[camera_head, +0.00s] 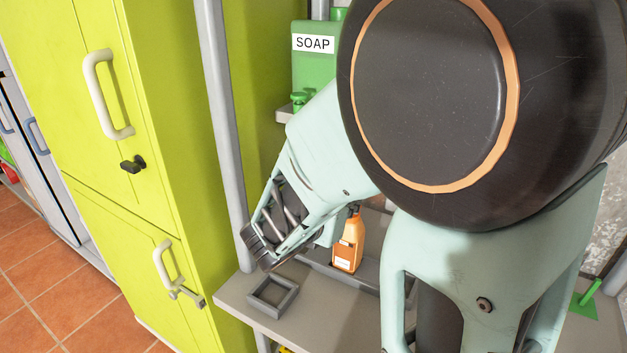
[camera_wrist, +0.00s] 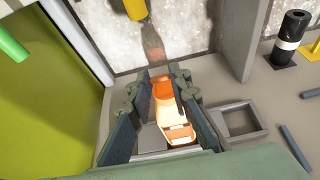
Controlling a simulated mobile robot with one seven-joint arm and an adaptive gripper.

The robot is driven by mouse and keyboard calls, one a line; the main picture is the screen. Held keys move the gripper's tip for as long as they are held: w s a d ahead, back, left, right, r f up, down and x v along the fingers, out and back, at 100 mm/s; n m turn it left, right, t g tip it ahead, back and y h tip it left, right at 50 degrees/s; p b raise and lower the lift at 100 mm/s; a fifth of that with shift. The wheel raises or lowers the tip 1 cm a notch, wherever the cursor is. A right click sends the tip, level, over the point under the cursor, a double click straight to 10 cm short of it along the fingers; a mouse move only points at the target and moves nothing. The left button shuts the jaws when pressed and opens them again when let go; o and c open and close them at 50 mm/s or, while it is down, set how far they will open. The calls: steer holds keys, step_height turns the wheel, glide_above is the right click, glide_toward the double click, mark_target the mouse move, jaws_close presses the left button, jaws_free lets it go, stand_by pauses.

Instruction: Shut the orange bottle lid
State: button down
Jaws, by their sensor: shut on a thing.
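The orange bottle (camera_head: 347,246) with a pale label stands on the grey shelf, just right of my forearm and gripper in the head view. In the wrist view the bottle (camera_wrist: 172,115) is between my two dark fingers, with a rounder orange part, seemingly its lid (camera_wrist: 163,89), at its far end. My gripper (camera_wrist: 160,82) is shut on the bottle; I cannot tell whether the tips touch the lid or the body. In the head view my gripper (camera_head: 262,255) points down and left, and its hold is hidden from that side.
A square grey frame (camera_head: 255,302) lies on the shelf (camera_head: 235,300). A green soap dispenser (camera_head: 310,72) is behind my arm. A grey post (camera_head: 218,120) and a yellow-green cabinet (camera_head: 90,160) stand close at left. A black cylinder (camera_wrist: 294,28) is at right in the wrist view.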

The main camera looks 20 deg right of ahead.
steer(key=shift+f, duration=0.15)
steer(key=f+t+h+b, duration=0.1)
steer(key=t+h+b, duration=0.1)
steer(key=b, duration=0.6)
steer(key=f+t+h+b, duration=0.2)
steer(key=b, duration=0.6)
steer(key=s+a+f+t+h+b, duration=0.1)
steer(key=f+b, duration=0.1)
steer(key=b, duration=0.6)
steer(key=shift+a+f+t+h, duration=0.1)
steer(key=shift+t+h, duration=0.3)
steer(key=shift+s, duration=0.1)
steer(key=c, duration=1.8)
jaws_free()
steer(key=shift+o, duration=0.2)
steer(key=v, duration=1.2)
